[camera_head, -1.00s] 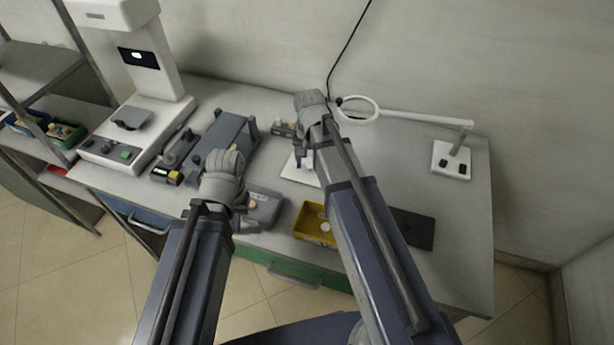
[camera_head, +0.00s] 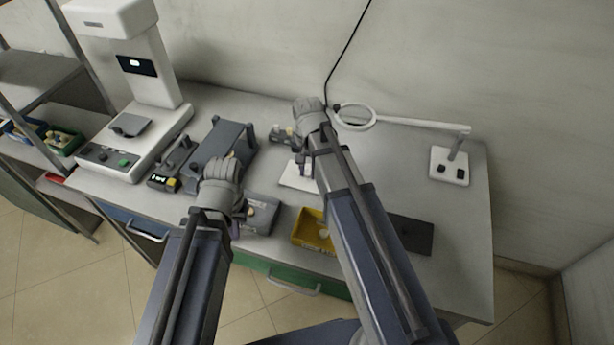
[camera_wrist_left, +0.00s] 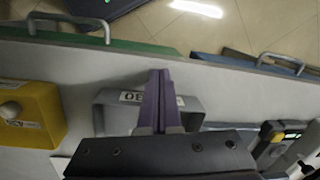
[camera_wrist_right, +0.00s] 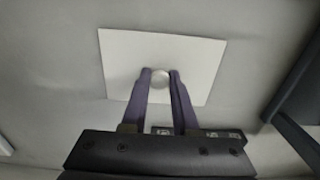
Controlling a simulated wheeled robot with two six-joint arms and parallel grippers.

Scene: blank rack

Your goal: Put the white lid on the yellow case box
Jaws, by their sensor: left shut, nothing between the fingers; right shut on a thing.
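The white lid (camera_head: 298,177) is a flat rectangular plate near the middle of the table. In the right wrist view the lid (camera_wrist_right: 120,65) has a round knob at its middle. My right gripper (camera_wrist_right: 160,75) is shut on this knob. The yellow case box (camera_head: 308,228) stands near the table's front edge, partly hidden by my right arm; in the left wrist view its side and a rounded pale part (camera_wrist_left: 32,115) show at the left. My left gripper (camera_wrist_left: 158,75) is shut and empty over a grey box (camera_wrist_left: 195,105) with a label.
A dark flat plate (camera_head: 412,235) lies right of my right arm. A magnifier lamp (camera_head: 450,165) stands at the back right. A grey fixture (camera_head: 222,145) and a white instrument (camera_head: 140,125) fill the left side. The table's right part is mostly clear.

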